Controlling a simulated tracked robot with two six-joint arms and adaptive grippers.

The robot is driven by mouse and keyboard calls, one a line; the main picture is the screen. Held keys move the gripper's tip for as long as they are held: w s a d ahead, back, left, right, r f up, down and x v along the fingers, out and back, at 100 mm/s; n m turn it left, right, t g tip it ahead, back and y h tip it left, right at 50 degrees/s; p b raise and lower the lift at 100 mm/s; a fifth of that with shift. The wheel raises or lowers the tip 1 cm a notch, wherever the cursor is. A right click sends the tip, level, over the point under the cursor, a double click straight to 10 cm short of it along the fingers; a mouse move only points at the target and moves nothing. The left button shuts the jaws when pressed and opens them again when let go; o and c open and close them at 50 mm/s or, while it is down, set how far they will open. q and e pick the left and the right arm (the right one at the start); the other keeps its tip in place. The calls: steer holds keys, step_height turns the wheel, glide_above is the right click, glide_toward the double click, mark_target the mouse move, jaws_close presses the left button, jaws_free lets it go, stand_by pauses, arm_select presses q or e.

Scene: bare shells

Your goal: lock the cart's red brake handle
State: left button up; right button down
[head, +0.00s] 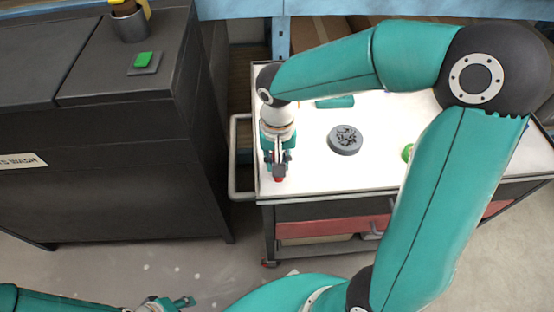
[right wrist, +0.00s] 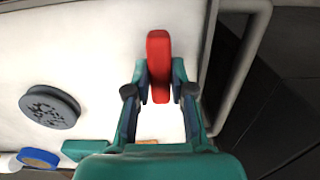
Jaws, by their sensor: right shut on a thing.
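The cart (head: 308,185) has a white top, and its red brake handle (head: 279,179) shows as a small red end near the top's front left corner. In the right wrist view the red brake handle (right wrist: 159,52) is an upright red bar between my fingers. My right gripper (head: 277,168) is shut on the handle, with a finger on each side (right wrist: 160,80). The fingers hide part of the handle. My left gripper (head: 180,302) is low at the bottom edge, apart from the cart, and its jaw opening is unclear.
A grey round part (head: 345,140), a teal piece (head: 335,102) and a partly hidden green thing (head: 407,152) lie on the cart top. A dark cabinet (head: 120,170) stands left of the cart's side rail (head: 233,160). A green button (head: 143,59) is on the cabinet. The floor in front is clear.

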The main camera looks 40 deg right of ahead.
steer(key=c, duration=1)
jaws_free()
steer(key=shift+r, duration=0.1)
step_height(320, 180, up, 12)
